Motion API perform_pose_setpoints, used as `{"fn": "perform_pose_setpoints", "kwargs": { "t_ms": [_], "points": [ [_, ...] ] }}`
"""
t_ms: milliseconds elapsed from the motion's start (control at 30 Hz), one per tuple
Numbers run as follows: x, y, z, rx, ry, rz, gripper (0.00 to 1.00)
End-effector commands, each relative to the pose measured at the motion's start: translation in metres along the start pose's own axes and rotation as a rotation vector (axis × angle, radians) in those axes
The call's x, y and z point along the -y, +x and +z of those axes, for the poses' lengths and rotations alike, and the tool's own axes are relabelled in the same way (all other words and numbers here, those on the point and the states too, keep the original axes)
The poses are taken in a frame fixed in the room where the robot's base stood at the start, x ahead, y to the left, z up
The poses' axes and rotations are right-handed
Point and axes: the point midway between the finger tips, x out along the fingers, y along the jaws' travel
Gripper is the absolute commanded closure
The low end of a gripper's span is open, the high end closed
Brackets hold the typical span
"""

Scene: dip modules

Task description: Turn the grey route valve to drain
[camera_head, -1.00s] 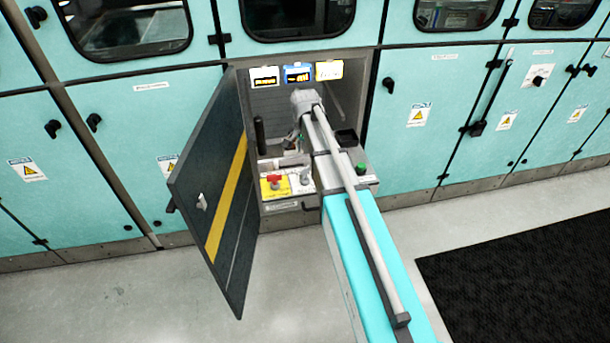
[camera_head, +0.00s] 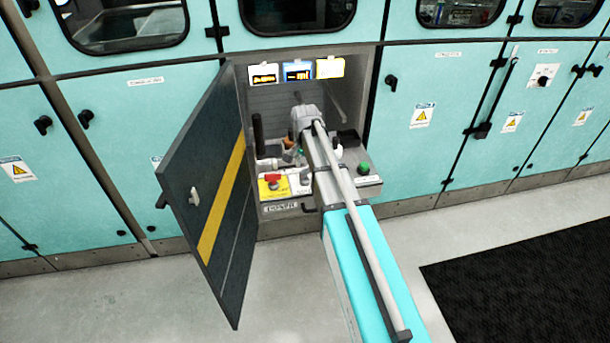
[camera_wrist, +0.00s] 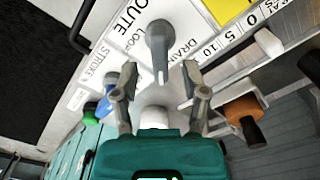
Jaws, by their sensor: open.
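The grey route valve (camera_wrist: 159,42) shows in the wrist view on a white panel lettered ROUTE, with LOOP to its left and DRAIN to its right. Its round hub lies just beyond my fingertips. Its narrow handle points down the picture, toward my gripper. My gripper (camera_wrist: 159,72) is open, one finger on each side of the handle's end, with visible gaps on both sides. I cannot tell the exact depth between fingers and handle. In the head view my arm reaches into the open cabinet bay and hides the valve.
A dark door (camera_head: 212,190) with a yellow stripe stands open left of the bay. A red knob on a yellow plate (camera_head: 274,184) and a green button (camera_head: 363,169) flank my arm. An orange-brown knob (camera_wrist: 242,110) and a blue one (camera_wrist: 105,105) lie beside my fingers.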

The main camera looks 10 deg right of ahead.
Motion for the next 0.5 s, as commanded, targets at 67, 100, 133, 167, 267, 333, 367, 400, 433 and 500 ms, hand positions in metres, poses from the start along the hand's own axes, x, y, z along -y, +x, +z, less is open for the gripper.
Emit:
{"fn": "perform_pose_setpoints", "kwargs": {
  "t_ms": [67, 100, 133, 167, 267, 333, 367, 400, 433, 500],
  "points": [
    [0.000, 0.010, 0.000, 0.000, 0.000, 0.000, 0.43],
    [0.000, 0.013, 0.000, 0.000, 0.000, 0.000, 0.43],
    [0.000, 0.014, 0.000, 0.000, 0.000, 0.000, 0.43],
    [0.000, 0.016, 0.000, 0.000, 0.000, 0.000, 0.43],
    [0.000, 0.021, 0.000, 0.000, 0.000, 0.000, 0.43],
    [0.000, 0.023, 0.000, 0.000, 0.000, 0.000, 0.43],
    [0.000, 0.024, 0.000, 0.000, 0.000, 0.000, 0.43],
    [0.000, 0.025, 0.000, 0.000, 0.000, 0.000, 0.43],
    [0.000, 0.025, 0.000, 0.000, 0.000, 0.000, 0.43],
    [0.000, 0.026, 0.000, 0.000, 0.000, 0.000, 0.43]
  ]
}}
